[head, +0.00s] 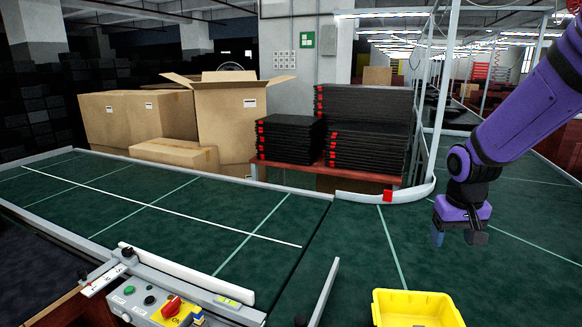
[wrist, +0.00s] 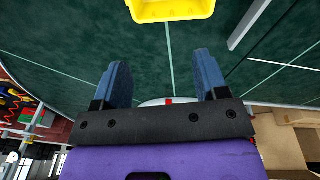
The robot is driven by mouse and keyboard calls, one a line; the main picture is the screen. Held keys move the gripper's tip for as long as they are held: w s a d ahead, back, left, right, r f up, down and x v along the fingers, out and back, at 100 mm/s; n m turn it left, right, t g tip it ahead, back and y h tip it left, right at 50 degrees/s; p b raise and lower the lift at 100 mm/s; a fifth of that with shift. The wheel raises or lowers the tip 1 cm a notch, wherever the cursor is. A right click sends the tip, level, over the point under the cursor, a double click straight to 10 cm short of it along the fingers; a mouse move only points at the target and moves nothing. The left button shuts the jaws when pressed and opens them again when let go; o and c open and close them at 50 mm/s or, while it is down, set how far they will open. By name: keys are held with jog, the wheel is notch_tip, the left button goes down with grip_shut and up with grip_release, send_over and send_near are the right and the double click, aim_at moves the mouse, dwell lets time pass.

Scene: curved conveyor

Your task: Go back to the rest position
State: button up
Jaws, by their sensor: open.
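My purple arm comes in from the right in the head view. My gripper (head: 459,238) hangs over the green conveyor belt (head: 350,245), in front of the curved rail. In the wrist view my gripper (wrist: 161,80) shows two blue fingers spread apart with nothing between them. A yellow bin (head: 418,306) lies on the belt at the bottom right of the head view. The same bin shows at the top of the wrist view (wrist: 172,10), apart from the fingers.
Stacks of black trays (head: 365,115) stand on a red table behind the belt. Cardboard boxes (head: 232,120) stand at the back left. A control panel (head: 165,300) with a red switch sits at the front left. The belt's left part (head: 150,205) is clear.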

jog(key=s+a+r+t, duration=0.2)
jog(key=s+r, duration=0.6)
jog(key=s, duration=0.3)
jog(key=s+a+r+n+t+y, duration=0.1)
jog(key=s+a+r, duration=0.2)
jog(key=s+r, duration=0.5)
jog(key=shift+s+t, duration=0.4)
jog(key=shift+s, duration=1.2)
